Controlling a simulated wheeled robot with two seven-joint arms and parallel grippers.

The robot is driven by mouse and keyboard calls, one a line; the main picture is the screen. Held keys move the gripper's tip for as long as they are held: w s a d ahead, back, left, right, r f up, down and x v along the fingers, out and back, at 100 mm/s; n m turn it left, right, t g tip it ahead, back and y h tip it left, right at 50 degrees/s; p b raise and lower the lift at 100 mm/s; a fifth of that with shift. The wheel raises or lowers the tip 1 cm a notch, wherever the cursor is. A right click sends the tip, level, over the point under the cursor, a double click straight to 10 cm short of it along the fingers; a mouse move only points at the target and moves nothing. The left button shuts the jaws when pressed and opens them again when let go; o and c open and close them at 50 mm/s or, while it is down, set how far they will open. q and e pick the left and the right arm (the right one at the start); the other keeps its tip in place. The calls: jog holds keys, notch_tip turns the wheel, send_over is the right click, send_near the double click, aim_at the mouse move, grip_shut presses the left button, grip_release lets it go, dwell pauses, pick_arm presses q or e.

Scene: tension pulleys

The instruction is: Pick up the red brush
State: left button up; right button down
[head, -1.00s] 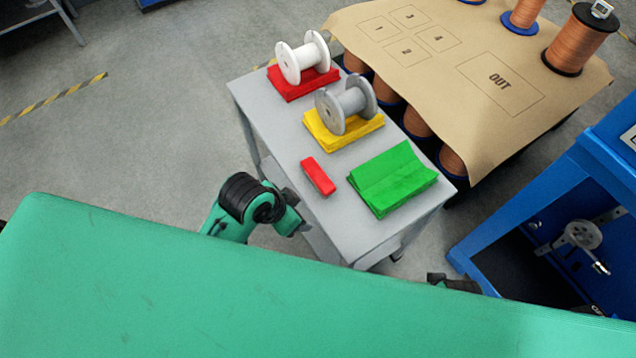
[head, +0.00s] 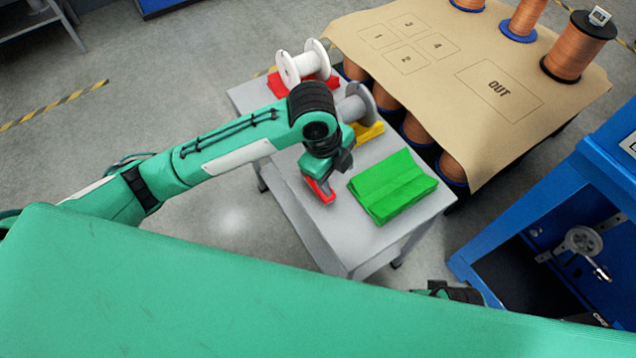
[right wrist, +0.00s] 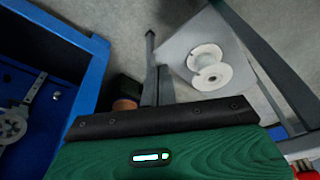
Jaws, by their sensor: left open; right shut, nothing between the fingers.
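The red brush (head: 322,194) lies on the grey table, left of the green block. It is partly hidden by my left gripper (head: 327,177), which is open, right over the brush at its upper end. I cannot tell whether the fingers touch it. My right gripper (right wrist: 156,78) is shut and empty in the right wrist view, away from the brush.
On the grey table (head: 310,232) are a green block (head: 392,187), a white spool (head: 303,64) on a red pad and a grey spool (head: 357,104) on a yellow pad. A brown-topped table (head: 430,78) with copper spools stands behind; a blue cabinet (head: 520,225) stands right.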

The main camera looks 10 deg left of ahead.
aim_at(325, 200)
pick_arm(q)
jog(key=w+a+r+m+y, duration=0.3)
jog(key=w+a, duration=0.1)
jog(key=a, duration=0.1)
jog(key=shift+g, duration=0.4)
notch_tip(325, 200, down, 8)
jog(key=shift+s+d+r+b, duration=0.15)
jog(key=shift+r+b, duration=0.1)
jog(key=shift+b, duration=0.35)
notch_tip(325, 200, down, 6)
jog(key=shift+s+r+b, duration=0.1)
jog(key=shift+s+b, duration=0.05)
jog(key=shift+b, duration=0.4)
jog(key=c, duration=1.1)
pick_arm(e)
jog(key=shift+t, duration=0.3)
jog(key=v, duration=0.2)
jog(key=w+v, duration=0.1)
jog(key=v, duration=0.1)
jog(key=shift+s+r, duration=0.15)
jog(key=shift+r, duration=0.3)
